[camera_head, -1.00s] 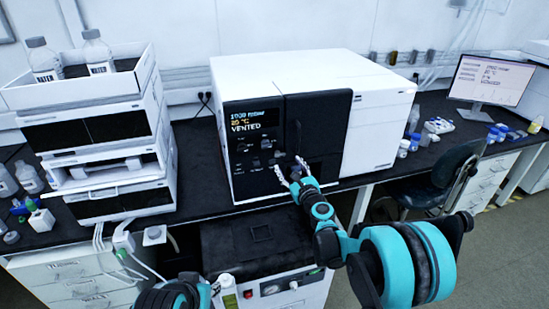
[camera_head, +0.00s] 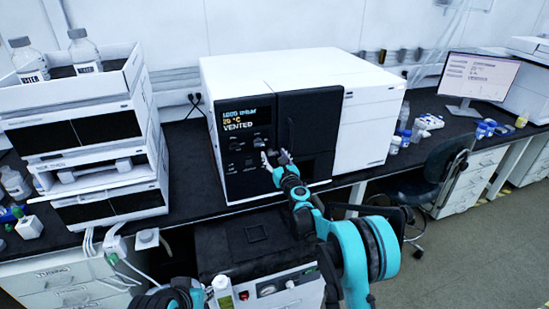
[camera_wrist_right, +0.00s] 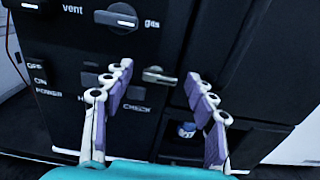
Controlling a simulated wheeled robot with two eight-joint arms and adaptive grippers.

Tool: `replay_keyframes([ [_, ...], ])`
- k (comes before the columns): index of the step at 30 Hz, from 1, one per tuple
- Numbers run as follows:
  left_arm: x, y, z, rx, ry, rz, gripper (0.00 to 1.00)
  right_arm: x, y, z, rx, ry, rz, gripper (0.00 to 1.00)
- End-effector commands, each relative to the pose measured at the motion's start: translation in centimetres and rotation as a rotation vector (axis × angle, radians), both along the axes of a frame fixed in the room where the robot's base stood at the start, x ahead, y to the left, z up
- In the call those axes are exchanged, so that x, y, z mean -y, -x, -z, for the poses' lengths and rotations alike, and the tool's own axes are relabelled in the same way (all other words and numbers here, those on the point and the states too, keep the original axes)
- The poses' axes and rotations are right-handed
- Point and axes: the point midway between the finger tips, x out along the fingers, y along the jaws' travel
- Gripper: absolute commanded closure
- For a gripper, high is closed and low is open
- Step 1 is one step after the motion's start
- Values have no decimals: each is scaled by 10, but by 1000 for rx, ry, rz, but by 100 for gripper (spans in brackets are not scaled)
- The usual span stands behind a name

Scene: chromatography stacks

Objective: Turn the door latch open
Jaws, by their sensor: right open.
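The instrument is a white box with a black front and a lit display reading "VENTED" (camera_head: 238,125). Its black door (camera_head: 312,125) is beside the control panel and looks shut. In the right wrist view a small silver lever (camera_wrist_right: 159,75), which looks like the latch, sticks out between panel and door. My right gripper (camera_head: 276,160) is in front of the panel's lower right. In the right wrist view my right gripper (camera_wrist_right: 158,92) is open, its fingers on either side of the lever with gaps, apparently not touching it. My left gripper does not show; only part of the left arm does.
A small vial-like item (camera_wrist_right: 187,130) is in a dark recess below. A white module stack (camera_head: 90,140) stands at left. A pump-like unit (camera_head: 255,250) is below the bench.

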Motion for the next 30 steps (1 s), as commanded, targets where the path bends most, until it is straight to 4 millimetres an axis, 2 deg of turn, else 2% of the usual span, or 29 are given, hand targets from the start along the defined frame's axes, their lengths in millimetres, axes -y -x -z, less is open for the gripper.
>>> replay_keyframes([
  [3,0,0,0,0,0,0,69,0,0,0,0,0,0,43],
  [4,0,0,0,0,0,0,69,0,0,0,0,0,0,48],
  [9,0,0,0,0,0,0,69,0,0,0,0,0,0,93],
  [20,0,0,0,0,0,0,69,0,0,0,10,30,0,93],
  [30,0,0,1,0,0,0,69,-1,1,-1,75,232,-1,93],
])
